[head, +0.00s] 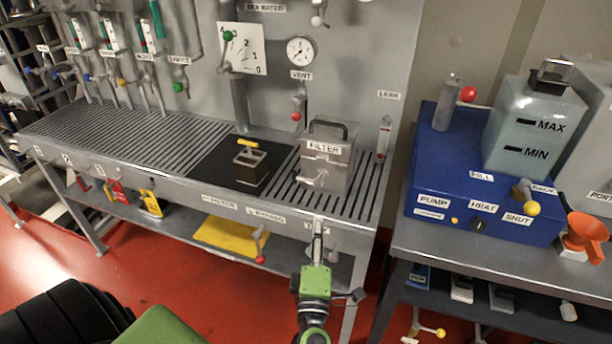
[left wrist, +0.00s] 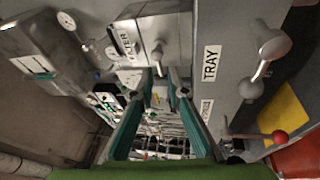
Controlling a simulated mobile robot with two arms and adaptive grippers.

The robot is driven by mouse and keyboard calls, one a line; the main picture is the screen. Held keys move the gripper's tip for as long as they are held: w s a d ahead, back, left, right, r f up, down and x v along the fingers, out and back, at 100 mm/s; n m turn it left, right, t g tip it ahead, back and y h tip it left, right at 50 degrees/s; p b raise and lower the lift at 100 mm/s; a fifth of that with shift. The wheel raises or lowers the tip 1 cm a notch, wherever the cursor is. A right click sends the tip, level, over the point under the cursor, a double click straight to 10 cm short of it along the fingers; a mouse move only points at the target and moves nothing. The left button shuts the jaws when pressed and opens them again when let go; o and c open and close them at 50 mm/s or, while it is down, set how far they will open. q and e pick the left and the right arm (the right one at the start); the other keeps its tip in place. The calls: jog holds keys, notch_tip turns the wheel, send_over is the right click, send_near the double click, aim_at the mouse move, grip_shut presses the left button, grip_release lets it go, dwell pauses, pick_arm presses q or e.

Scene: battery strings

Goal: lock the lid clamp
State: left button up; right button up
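The grey metal filter box (head: 340,178) stands on the slatted bench, with a dark handle on its closed-looking lid and a FILTER label. A pale clamp lever (head: 316,181) sits low on its front face; whether it is locked cannot be told. In the left wrist view the box (left wrist: 180,27) is at the top, with a lever and round pivot (left wrist: 157,54) just beyond my fingertips. My left gripper (head: 318,228) is in front of the bench edge, below and apart from the box. In the wrist view its teal fingers (left wrist: 160,76) are apart and empty. My right gripper is not in view.
A valve lever (left wrist: 262,60) beside the TRAY label and a red-knobbed lever (head: 260,247) are on the bench front. A blue pump unit (head: 480,185) is right.

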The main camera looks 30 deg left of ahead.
aim_at(303, 179)
pick_arm(q)
jog(key=w+a+r+n, duration=0.1)
jog(key=w+a, duration=0.2)
jog(key=w+a+r+n+g+y+p, duration=0.1)
jog(key=w+a, duration=0.2)
jog(key=w+a+r+n+y+p, duration=0.1)
jog(key=w+a, duration=0.2)
jog(key=a, duration=0.1)
jog(key=shift+r, duration=0.1)
jog(key=shift+w+a, duration=0.15)
jog(key=shift+w, duration=0.15)
jog(key=shift+w+a, duration=0.2)
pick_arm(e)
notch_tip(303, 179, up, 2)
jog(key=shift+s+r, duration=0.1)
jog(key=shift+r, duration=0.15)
pick_arm(q)
grip_shut()
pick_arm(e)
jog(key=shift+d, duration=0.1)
